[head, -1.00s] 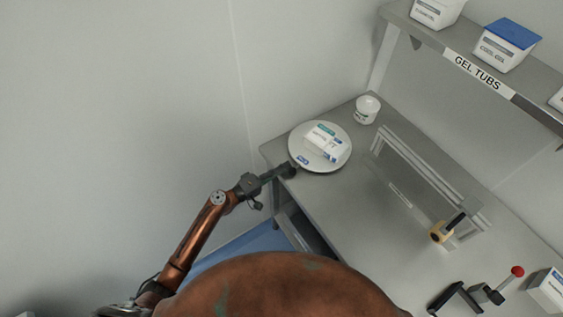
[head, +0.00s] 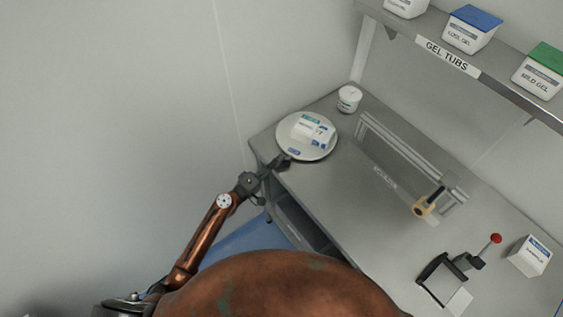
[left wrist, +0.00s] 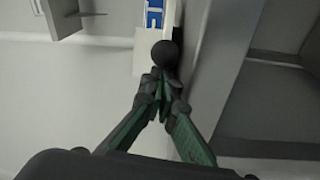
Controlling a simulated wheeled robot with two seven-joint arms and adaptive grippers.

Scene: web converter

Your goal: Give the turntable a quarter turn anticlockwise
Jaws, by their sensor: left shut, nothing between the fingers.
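The turntable (head: 284,137) is a round pale disc at the far left corner of the bench. A white carton (head: 314,130) with teal and blue print lies on it, and a small blue label (head: 294,152) sits near its front left rim. My left gripper (head: 282,162) is shut and empty at the turntable's front left edge; whether it touches the rim is unclear. In the left wrist view its closed fingers (left wrist: 163,98) point at a dark round knob (left wrist: 165,53), close to the tips, with a blue label (left wrist: 154,14) beyond. My right gripper is out of view.
A white jar (head: 349,99) stands behind the turntable. A metal frame (head: 405,157) with a tan roll (head: 424,207) lies to the right. A red-knobbed lever device (head: 462,265) and a white box (head: 529,256) are farther right. A shelf of gel tubs (head: 471,28) hangs above.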

